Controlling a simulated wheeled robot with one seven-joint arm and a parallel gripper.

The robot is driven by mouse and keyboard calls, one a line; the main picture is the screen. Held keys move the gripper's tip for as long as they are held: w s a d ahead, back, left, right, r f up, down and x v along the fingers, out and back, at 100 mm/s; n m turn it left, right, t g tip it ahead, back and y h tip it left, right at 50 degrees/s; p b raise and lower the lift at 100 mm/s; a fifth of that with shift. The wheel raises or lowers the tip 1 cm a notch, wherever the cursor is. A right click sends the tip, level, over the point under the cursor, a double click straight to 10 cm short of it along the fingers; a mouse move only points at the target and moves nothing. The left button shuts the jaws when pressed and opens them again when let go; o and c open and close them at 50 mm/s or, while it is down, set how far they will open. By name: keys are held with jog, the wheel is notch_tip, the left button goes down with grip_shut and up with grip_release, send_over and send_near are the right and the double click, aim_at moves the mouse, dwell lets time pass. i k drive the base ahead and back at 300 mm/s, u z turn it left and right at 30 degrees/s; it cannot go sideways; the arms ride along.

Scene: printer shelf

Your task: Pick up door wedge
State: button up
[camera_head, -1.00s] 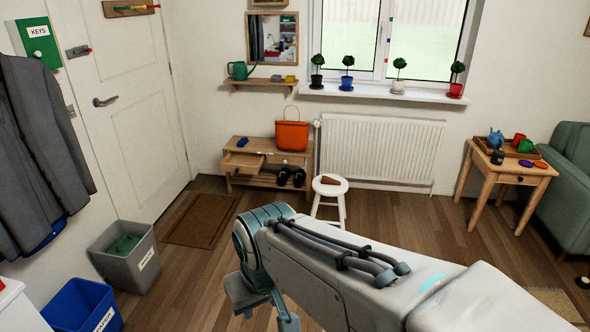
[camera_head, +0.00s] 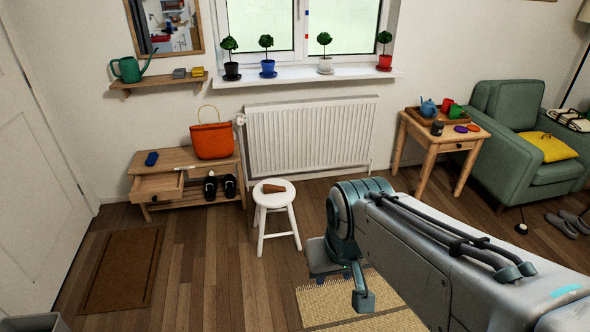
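A brown wedge-shaped piece, which looks like the door wedge (camera_head: 273,187), lies on the seat of a white round stool (camera_head: 274,197) in front of the radiator. My gripper (camera_head: 345,284) is at the end of my arm, right of the stool and above the floor, apart from the wedge. My wrist partly hides it, and its finger opening cannot be made out. Nothing is seen held in it.
A wooden bench (camera_head: 186,166) with an open drawer, an orange bag (camera_head: 212,140) and dark shoes stands left of the stool. A radiator (camera_head: 310,135) is behind. A side table (camera_head: 443,140) and green armchair (camera_head: 525,140) are right. Floor before the stool is clear.

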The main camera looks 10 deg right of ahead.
aim_at(267, 189)
jog(key=u, duration=0.45)
jog(key=i, duration=0.85)
jog(key=u, duration=0.55)
jog(key=i, duration=1.6)
jog(key=z, duration=1.3)
jog(key=i, duration=0.9)
jog(key=z, duration=0.85)
